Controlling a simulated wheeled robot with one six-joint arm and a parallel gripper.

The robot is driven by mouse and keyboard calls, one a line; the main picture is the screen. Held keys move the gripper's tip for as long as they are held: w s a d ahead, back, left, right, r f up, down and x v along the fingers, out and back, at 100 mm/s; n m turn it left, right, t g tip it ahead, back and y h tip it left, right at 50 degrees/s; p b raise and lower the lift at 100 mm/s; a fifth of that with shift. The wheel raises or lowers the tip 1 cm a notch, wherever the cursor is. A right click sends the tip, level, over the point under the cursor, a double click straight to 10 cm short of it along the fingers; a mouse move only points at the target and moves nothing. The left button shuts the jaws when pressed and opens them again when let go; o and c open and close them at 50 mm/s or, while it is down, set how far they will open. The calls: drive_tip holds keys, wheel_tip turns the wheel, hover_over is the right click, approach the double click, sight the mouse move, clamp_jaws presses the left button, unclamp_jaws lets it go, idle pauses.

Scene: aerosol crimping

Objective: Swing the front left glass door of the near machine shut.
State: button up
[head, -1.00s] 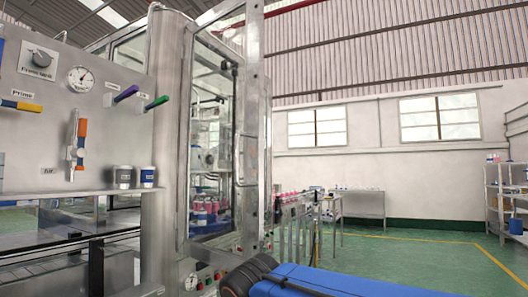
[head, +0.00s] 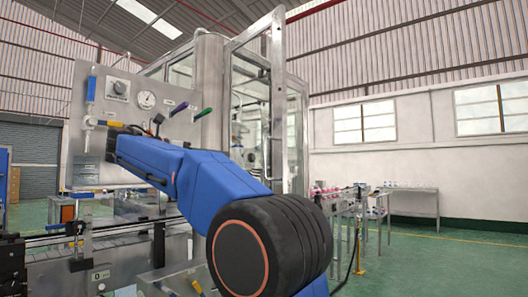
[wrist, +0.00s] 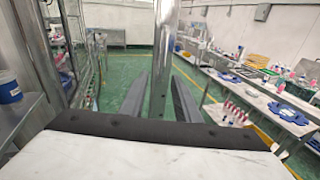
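The near machine's front left glass door (head: 277,110) stands open in the head view, its metal frame swung out from the machine. My arm hides its lower part. In the wrist view, my gripper (wrist: 161,98) has its two dark fingers apart. An upright metal post (wrist: 163,45) shows between them. It looks like a door frame edge, but I cannot tell whether a finger touches it. The gripper itself is not clearly visible in the head view.
A panel (head: 110,100) with a gauge and coloured handles stands left of the door. In the wrist view, a blue and white cup (wrist: 10,88) is at the left. A long table (wrist: 270,100) with blue parts and bottles runs along the right. Green floor lies between.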

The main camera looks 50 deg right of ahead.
drive_tip(key=shift+g, duration=0.7)
drive_tip(key=r+x, duration=0.1)
drive_tip(key=x, duration=1)
drive_tip(key=r+x, duration=0.1)
drive_tip(key=x, duration=0.4)
drive_tip(key=shift+w+d+r, duration=0.1)
drive_tip(key=shift+d+r, duration=0.2)
drive_tip(key=shift+d, duration=0.1)
drive_tip(key=shift+c, duration=0.5)
clamp_jaws()
